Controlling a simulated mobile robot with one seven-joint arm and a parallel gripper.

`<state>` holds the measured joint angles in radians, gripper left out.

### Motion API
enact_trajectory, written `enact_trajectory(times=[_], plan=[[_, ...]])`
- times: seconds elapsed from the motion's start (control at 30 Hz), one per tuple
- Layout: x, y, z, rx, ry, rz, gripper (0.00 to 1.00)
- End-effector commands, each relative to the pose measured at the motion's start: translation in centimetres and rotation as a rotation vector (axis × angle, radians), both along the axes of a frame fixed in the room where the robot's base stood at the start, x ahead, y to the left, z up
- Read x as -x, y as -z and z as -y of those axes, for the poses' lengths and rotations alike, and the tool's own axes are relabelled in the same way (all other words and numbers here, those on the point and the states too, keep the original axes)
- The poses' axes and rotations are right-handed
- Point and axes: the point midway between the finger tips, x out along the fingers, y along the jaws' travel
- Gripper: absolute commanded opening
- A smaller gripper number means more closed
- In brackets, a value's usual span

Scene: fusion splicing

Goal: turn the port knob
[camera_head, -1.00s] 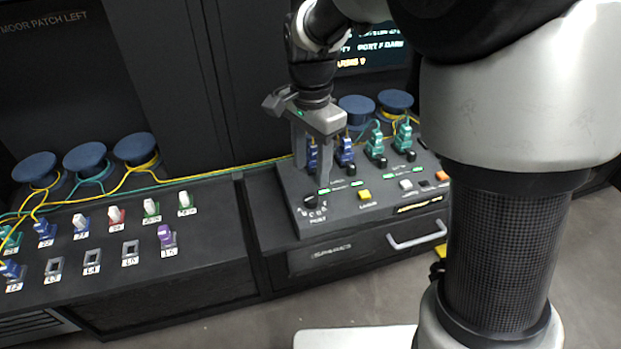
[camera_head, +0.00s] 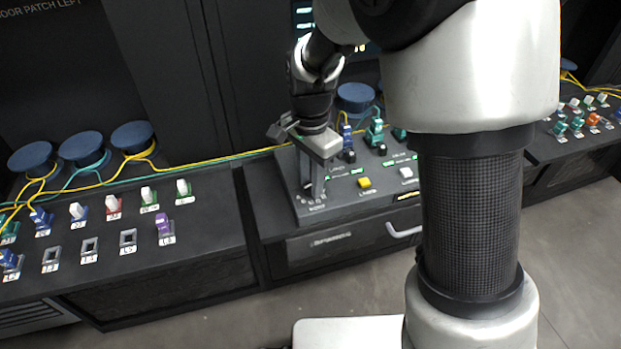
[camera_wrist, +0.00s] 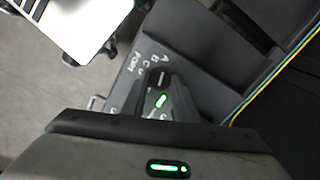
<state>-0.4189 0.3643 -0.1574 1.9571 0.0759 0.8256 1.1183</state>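The port knob (camera_wrist: 159,79) is a small dark round dial with a pale line on its top, on the sloped face of the grey splicing console (camera_head: 338,203). In the wrist view the letters A, B, C, D and the word PORT stand beside it. My gripper (camera_head: 312,194) points down over the console's front left corner. Its two dark fingers are on either side of the knob in the wrist view (camera_wrist: 159,75), close against it, and appear shut on it. In the head view the fingers hide the knob.
A yellow button (camera_head: 364,183) and a white button (camera_head: 406,173) are right of the knob. Blue and teal connectors (camera_head: 375,135) stand behind. A patch panel (camera_head: 205,215) with coloured plugs is at left. A drawer handle (camera_head: 404,231) sticks out below the console.

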Motion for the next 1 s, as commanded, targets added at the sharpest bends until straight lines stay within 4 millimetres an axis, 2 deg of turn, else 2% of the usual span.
enact_trajectory(times=[0.03, 0.1, 0.47, 0.67, 1.0], plan=[[0.0, -0.02, 0.0, 0.0, 0.0, 0.0, 0.12], [0.0, -0.02, 0.0, 0.0, 0.0, 0.0, 0.04], [-0.02, -0.07, 0.07, 0.0, -0.067, 0.0, 0.04], [-0.02, -0.09, 0.06, 0.0, -0.199, 0.0, 0.04], [-0.02, -0.09, 0.04, -0.001, -0.516, -0.001, 0.04]])
